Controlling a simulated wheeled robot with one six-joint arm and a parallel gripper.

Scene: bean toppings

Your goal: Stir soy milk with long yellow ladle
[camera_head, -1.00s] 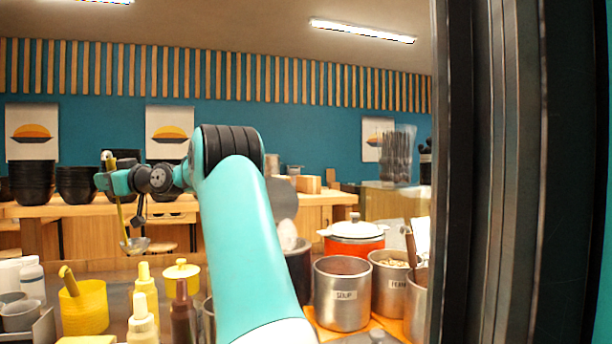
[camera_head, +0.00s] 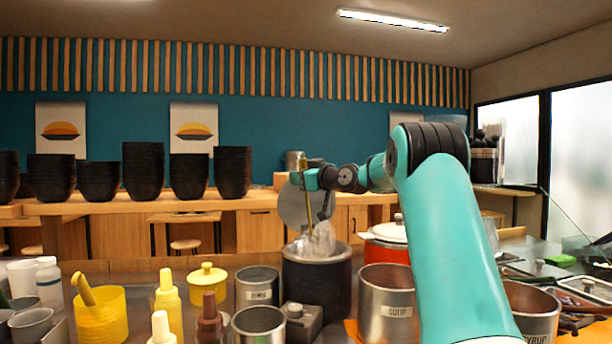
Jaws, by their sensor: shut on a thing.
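My gripper (camera_head: 306,180) is shut on the upper part of the long yellow ladle (camera_head: 308,213), which hangs nearly upright. The ladle's lower end is over the mouth of a dark pot (camera_head: 317,288) in the middle of the counter. A pale, whitish blur lies at the pot's mouth and blends with the ladle bowl, so I cannot tell whether the bowl is inside the rim or above it. The pot's contents are hidden. A round grey lid-like disc (camera_head: 291,208) stands raised behind the pot.
Small metal tins (camera_head: 257,287), a yellow container (camera_head: 101,318) and sauce bottles (camera_head: 168,300) stand to the left. Black bowl stacks (camera_head: 143,172) line the back counter.

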